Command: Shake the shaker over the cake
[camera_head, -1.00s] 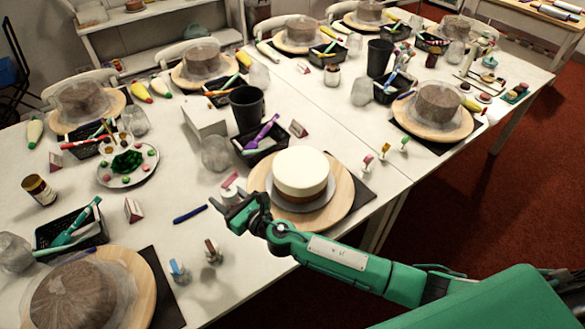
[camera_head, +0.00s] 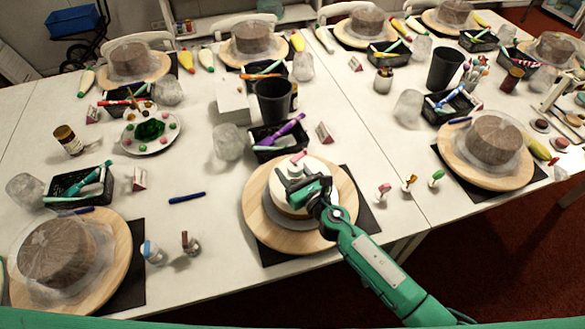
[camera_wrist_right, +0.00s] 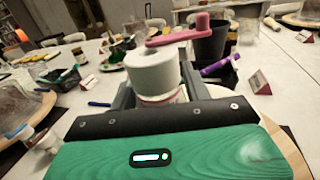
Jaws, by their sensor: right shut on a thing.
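The cake (camera_head: 325,170), white on top, sits on a round wooden turntable (camera_head: 262,226). My right gripper (camera_head: 303,184) is over the cake and covers much of it. It is shut on the shaker (camera_head: 298,157), which has a pink crank on top. In the right wrist view the shaker (camera_wrist_right: 152,72) is a white, upright cylinder with a pink crank handle (camera_wrist_right: 180,36), held between the dark fingers. My left gripper is not in view.
A black tray with a purple tool (camera_head: 290,132) and a black cup (camera_head: 272,102) stand behind the turntable. Small bottles (camera_head: 190,243) stand to its left, and several small pieces (camera_head: 383,190) stand to its right. A plastic-covered cake (camera_head: 58,250) is at front left.

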